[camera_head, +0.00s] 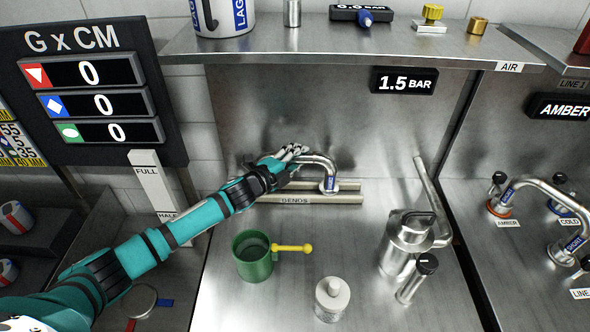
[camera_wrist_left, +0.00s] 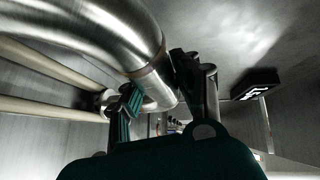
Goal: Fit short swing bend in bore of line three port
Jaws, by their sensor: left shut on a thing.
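A curved steel bend (camera_head: 321,160) with a blue label stands at the rack rails marked BENDS (camera_head: 281,199). My left gripper (camera_head: 290,156) is shut on its upper left part. In the left wrist view the bend (camera_wrist_left: 135,40) is large, and my left gripper (camera_wrist_left: 160,92) has a finger on either side of it. I cannot tell whether the bend's lower end rests on the rails. At the right edge, a plate lettered LINE (camera_head: 580,293) is cut off, its number hidden; no line three port is readable. My right gripper is out of view.
A green cup (camera_head: 254,258) with a yellow handle, a white-grey jar (camera_head: 331,299) and a steel jug (camera_head: 408,240) stand on the bench. Another bend (camera_head: 545,187) arches between fittings at right. A shelf (camera_head: 340,45) overhangs the back.

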